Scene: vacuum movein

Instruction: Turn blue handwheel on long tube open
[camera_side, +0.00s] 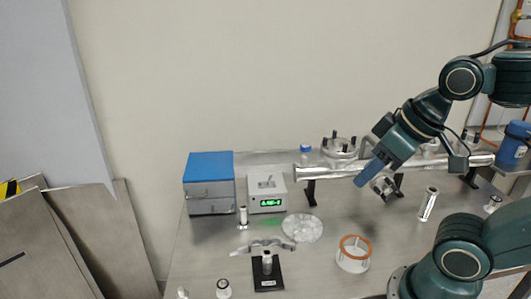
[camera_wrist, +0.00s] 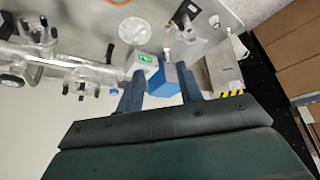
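The long tube (camera_side: 345,166) runs across the back of the table on black stands. It also shows at the left of the wrist view (camera_wrist: 62,62).
A blue-topped box (camera_side: 209,180) and a white device with a green display (camera_side: 267,192) stand left of the tube. A clear disc (camera_side: 302,228), a ring with an orange rim (camera_side: 353,253) and a black-based stand (camera_side: 267,272) are on the table. A clamp-like metal fitting (camera_side: 339,147) stands near the tube.

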